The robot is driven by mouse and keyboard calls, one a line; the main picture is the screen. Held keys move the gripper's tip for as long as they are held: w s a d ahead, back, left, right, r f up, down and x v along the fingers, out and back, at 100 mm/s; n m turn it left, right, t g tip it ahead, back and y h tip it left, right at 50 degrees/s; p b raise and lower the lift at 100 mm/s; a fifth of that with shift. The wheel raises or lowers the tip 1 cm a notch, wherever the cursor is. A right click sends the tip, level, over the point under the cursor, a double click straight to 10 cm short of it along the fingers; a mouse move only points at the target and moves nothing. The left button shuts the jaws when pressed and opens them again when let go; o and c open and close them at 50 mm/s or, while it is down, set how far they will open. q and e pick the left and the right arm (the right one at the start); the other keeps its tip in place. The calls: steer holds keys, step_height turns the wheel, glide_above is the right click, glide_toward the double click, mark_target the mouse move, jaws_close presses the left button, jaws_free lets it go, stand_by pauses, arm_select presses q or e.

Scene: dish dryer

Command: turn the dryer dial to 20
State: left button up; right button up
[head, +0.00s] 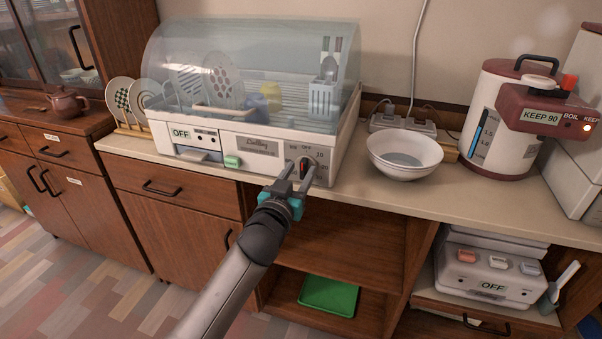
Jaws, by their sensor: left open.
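The dish dryer (241,146) stands on the counter with its clear domed lid down over dishes and cutlery. An OFF label (181,133) is on its front left. The dial (303,168) is at the front right corner, with small markings around it, including what looks like 20 to its right. My left gripper (301,173) reaches up from below, open, with its fingertips at the dial, one on each side of it. The fingers partly cover the dial, so its exact setting and any contact are hard to tell. My right gripper is not in view.
A white bowl (404,153) stands right of the dryer, beside a power strip (403,122). A water boiler (505,120) is further right. Plates stand in a rack (135,131) at the left. A green tray (328,296) lies on the shelf below.

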arm_select(q)
steer(key=shift+x, duration=0.8)
jaws_close()
